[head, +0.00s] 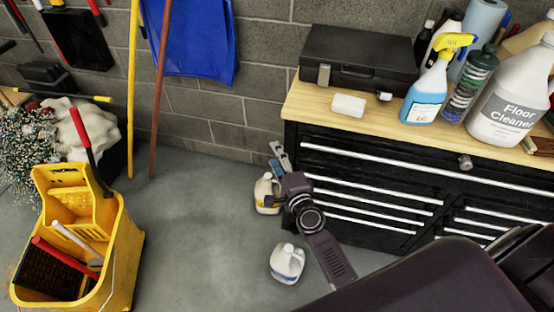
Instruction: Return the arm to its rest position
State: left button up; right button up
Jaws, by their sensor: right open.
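My right arm comes in from the lower right, dark and partly hidden behind my own body. My right gripper (279,159) is open, with no object visible between its fingers. It appears in front of the left end of the black tool chest (291,137), just above a white jug (266,197) in the picture. My wrist partly covers that jug's right side. I cannot tell whether the gripper touches the chest. My left gripper is out of view.
The chest's wooden top (300,104) holds a black case (358,57), a white block (348,105), a spray bottle (426,95) and a floor cleaner jug (505,105). Another jug (287,264) stands on the floor. A yellow mop bucket (125,245) stands left; the middle floor is clear.

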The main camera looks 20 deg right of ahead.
jog(key=shift+f, duration=0.25)
dwell(0.3)
jog(key=s+a+f+n+g+y, duration=0.1)
jog(key=s+a+f+n+g, duration=0.2)
jog(key=s+f, duration=0.6)
jog(key=s+f+n+g, duration=0.3)
jog(key=s+f+n, duration=0.25)
jog(key=f, duration=0.65)
jog(key=s+a+f+n+g+y, duration=0.15)
jog(key=s+f+n, duration=0.25)
jog(key=s+f, duration=0.5)
jog(key=s+d+f+n+g, duration=0.1)
jog(key=s+f+n+g, duration=0.1)
jog(key=s+f, duration=0.3)
jog(key=s+d+f+n+g+h, duration=0.1)
jog(key=s+d+f+n+g, duration=0.1)
jog(key=s, duration=1.2)
jog(key=s+d+f+n+g+h, duration=0.1)
jog(key=s+d+f+n+g, duration=0.1)
jog(key=s+f+n+g, duration=0.2)
jog(key=s+f+n, duration=0.2)
jog(key=s+f, duration=0.2)
jog(key=s, duration=0.1)
jog(key=shift+s+d, duration=0.15)
jog(key=shift+s, duration=0.1)
